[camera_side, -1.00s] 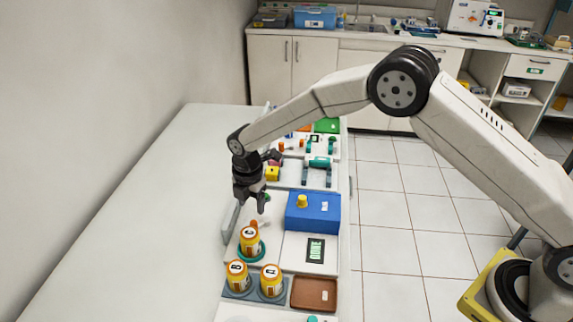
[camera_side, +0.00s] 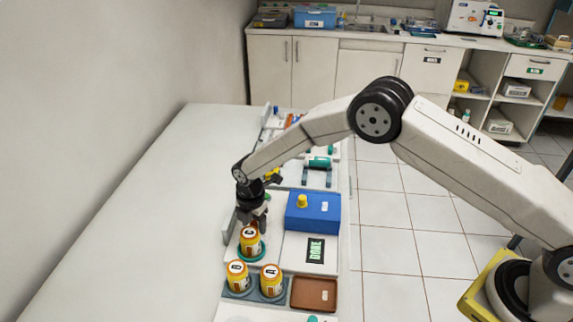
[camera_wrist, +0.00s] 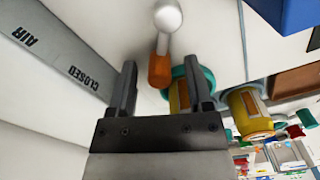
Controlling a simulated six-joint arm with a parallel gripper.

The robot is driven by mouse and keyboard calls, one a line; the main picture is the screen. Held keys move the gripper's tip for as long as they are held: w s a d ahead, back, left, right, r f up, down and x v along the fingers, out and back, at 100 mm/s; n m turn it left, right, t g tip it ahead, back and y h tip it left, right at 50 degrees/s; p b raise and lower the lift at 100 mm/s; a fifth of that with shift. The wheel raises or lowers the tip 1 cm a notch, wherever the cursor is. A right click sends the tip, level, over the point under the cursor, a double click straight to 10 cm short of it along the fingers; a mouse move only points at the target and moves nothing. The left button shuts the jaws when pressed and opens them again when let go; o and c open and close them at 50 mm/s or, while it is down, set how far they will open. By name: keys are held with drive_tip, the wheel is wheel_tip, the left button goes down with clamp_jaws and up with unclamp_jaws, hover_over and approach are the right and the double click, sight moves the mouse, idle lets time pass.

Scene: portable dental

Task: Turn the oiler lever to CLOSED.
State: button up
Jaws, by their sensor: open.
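The oiler lever (camera_wrist: 165,38) has a pale rounded end and an orange grip, seen in the wrist view. Its orange grip shows between my two fingertips, near the bottle side. A grey plate (camera_wrist: 70,55) at the left carries the words CLOSED and AIR; CLOSED is the nearer label to my gripper. My gripper (camera_wrist: 160,75) is open; I cannot tell whether a finger touches the lever. In the side view my gripper (camera_side: 252,217) is low, just above and behind bottle C (camera_side: 250,243), and mostly hides the lever.
Bottle C stands on a teal ring close to my gripper. Bottles B (camera_side: 237,276) and A (camera_side: 271,283) stand in front. A blue box (camera_side: 313,214) with a yellow knob, a DONE card (camera_side: 316,250) and a brown tray (camera_side: 314,294) lie to the right. The left tabletop (camera_side: 130,220) is bare.

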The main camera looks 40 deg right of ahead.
drive_tip(key=shift+f, duration=0.1)
clamp_jaws()
drive_tip(key=shift+w+m, duration=0.15)
drive_tip(key=shift+m, duration=0.15)
drive_tip(key=m, duration=0.1)
drive_tip(key=w+m, duration=0.1)
drive_tip(key=m, duration=0.2)
drive_tip(key=shift+w, duration=0.25)
drive_tip(key=m, duration=0.2)
drive_tip(key=w+m, duration=0.1)
drive_tip(key=d+m, duration=0.1)
drive_tip(key=m, duration=0.1)
drive_tip(key=shift+w+m, duration=0.3)
drive_tip(key=shift+w, duration=0.1)
idle(0.3)
unclamp_jaws()
